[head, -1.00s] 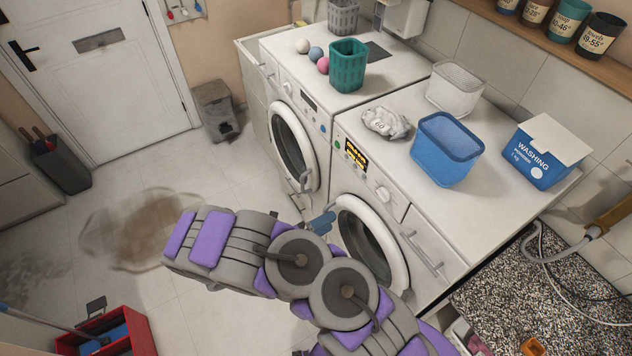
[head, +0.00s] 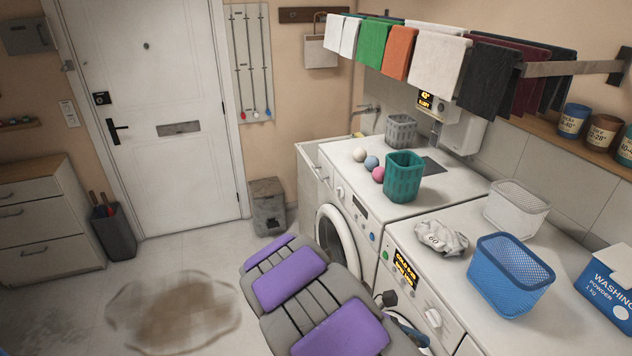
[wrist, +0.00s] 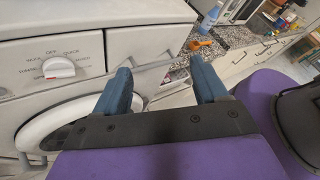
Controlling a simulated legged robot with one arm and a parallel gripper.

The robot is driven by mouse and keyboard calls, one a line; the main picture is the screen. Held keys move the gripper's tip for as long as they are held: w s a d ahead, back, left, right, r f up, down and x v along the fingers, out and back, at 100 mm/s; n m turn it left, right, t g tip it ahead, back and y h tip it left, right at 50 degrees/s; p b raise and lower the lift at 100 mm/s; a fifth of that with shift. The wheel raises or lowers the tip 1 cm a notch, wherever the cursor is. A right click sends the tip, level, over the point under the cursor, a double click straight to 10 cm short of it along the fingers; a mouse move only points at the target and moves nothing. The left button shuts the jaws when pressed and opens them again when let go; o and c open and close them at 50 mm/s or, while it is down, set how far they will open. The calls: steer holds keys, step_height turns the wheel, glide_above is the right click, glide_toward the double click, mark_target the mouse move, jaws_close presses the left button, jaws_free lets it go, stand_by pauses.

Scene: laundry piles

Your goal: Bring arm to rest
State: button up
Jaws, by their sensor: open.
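My arm, with grey links and purple pads, rises in the lower middle of the head view, in front of the washing machines. My gripper shows in the wrist view (wrist: 165,88), its two blue fingers spread apart with nothing between them. It is in front of a white washing machine (wrist: 60,30) with a dial and a round door, on the left of that view.
Two washing machines (head: 345,185) stand at the right, carrying a green basket (head: 404,178), a blue basket (head: 510,277), a crumpled grey cloth (head: 440,238) and a washing powder box (head: 612,290). Towels (head: 436,62) hang above. A brown stain (head: 175,312) marks the open floor at left.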

steer(key=s+r+m+g+y+b, duration=0.15)
steer(key=s+m+y+b, duration=0.25)
steer(key=s+m+y, duration=0.5)
steer(key=s+a+m+t+y+b, duration=0.3)
steer(key=s+a+m, duration=0.4)
steer(key=s+m, duration=0.3)
steer(key=shift+s+a+m+t+y+b, duration=0.2)
steer(key=shift+m+t+y+b, duration=0.15)
steer(key=shift+m+y+b, duration=0.45)
steer(key=shift+f, duration=0.1)
stand_by(0.6)
